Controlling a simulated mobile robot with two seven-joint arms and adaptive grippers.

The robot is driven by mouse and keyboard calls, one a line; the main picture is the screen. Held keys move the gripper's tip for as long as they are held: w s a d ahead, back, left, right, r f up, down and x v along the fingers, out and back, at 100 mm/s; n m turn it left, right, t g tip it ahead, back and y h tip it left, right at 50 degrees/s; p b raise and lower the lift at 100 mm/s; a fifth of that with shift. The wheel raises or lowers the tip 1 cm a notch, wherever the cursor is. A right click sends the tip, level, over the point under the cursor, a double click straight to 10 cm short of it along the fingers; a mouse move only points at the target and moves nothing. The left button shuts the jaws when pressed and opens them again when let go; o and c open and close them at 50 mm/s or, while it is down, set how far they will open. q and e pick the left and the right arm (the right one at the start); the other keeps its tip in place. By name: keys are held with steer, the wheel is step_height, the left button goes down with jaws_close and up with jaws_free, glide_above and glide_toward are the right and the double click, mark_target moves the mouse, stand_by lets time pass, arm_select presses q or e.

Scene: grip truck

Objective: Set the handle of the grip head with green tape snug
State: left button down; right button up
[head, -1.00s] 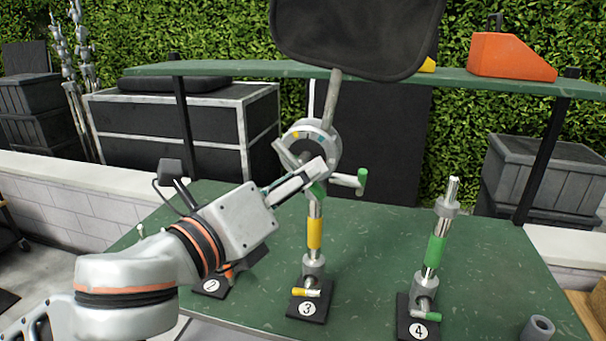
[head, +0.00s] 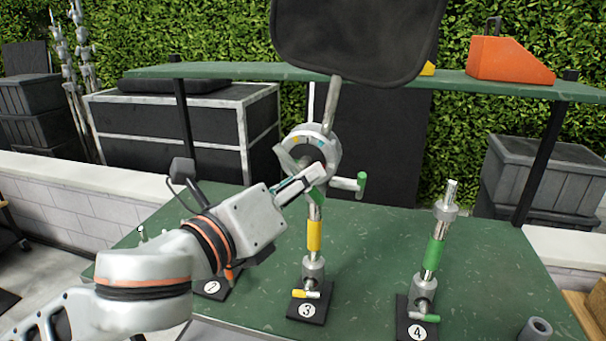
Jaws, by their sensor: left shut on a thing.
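The grip head (head: 327,143) is a grey round head with coloured marks on its rim, atop stand 3's post. A green-tipped T-handle (head: 361,185) sticks out to its right. My left gripper (head: 314,182) is in front of the head's lower part, shut on a green part (head: 319,196), which looks like a handle of the head. The fingers hide most of that part and where it joins the head. The post below has yellow tape (head: 314,236). Stand 4, to the right, has green tape (head: 434,253) on its post. My right gripper is not in view.
A black flag (head: 355,35) on a rod rises from the grip head. A green shelf (head: 220,70) runs behind, with an orange wedge (head: 510,58). A grey ring (head: 537,329) lies at the front right of the green table (head: 490,270). The table between stands 3 and 4 is clear.

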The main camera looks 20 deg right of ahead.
arm_select(q)
steer(key=p, duration=0.1)
steer(key=m+p, duration=0.1)
steer(key=p, duration=0.1)
steer(key=shift+a+r+m+y, duration=0.1)
steer(key=shift+r+m+y, duration=0.15)
steer(key=shift+m+y, duration=0.05)
steer(key=shift+w+f+m+y+p, duration=0.15)
steer(key=shift+m+y+p, duration=0.35)
steer(key=shift+m, duration=0.5)
steer(key=shift+a+m, duration=0.1)
steer(key=shift+m, duration=0.2)
steer(key=shift+m+y, duration=0.3)
steer(key=shift+a+m, duration=0.1)
steer(key=shift+m, duration=0.5)
steer(key=shift+m+y, duration=0.4)
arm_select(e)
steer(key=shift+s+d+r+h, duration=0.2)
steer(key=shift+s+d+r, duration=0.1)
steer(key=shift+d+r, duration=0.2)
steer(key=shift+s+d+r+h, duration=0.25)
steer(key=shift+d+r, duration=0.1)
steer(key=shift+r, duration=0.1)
arm_select(q)
steer(key=shift+t, duration=0.3)
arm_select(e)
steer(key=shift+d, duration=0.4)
